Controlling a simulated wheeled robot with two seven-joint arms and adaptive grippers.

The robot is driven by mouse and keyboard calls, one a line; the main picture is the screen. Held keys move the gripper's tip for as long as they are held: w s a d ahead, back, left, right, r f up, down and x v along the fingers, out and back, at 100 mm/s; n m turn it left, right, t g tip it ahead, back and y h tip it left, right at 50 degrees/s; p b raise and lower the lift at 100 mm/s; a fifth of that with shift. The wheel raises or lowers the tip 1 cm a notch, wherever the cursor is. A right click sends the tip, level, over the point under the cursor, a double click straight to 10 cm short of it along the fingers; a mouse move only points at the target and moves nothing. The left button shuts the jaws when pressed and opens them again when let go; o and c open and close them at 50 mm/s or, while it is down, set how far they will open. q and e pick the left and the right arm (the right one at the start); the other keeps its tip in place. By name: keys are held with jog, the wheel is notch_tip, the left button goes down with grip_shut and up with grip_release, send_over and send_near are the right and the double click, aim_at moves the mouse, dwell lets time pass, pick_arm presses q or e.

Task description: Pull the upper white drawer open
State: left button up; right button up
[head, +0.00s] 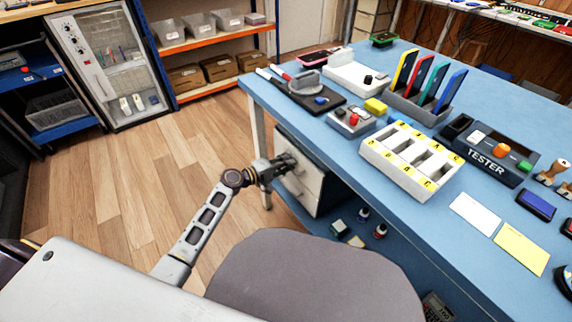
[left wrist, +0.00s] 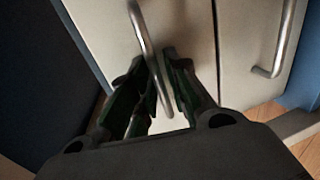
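A small drawer unit with white fronts and a dark body stands under the blue table in the head view. My left gripper (head: 285,162) is at its upper white drawer (head: 291,146); the lower white drawer (head: 300,187) is below. In the left wrist view, the fingers of my left gripper (left wrist: 160,75) are on either side of the metal handle (left wrist: 139,22) of one white front, closed closely about it. The second handle (left wrist: 281,42) is free on the right. Both fronts look flush. My right gripper is not in view.
The blue table (head: 270,95) carries a tester (head: 487,150), a yellow-labelled white tray (head: 395,175) and a rack of coloured phones (head: 425,105). A grey chair back (head: 310,280) stands close below my left arm. Wooden floor (head: 130,185) is clear left of the drawers.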

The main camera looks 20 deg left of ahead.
pick_arm(q)
grip_shut()
dwell(0.4)
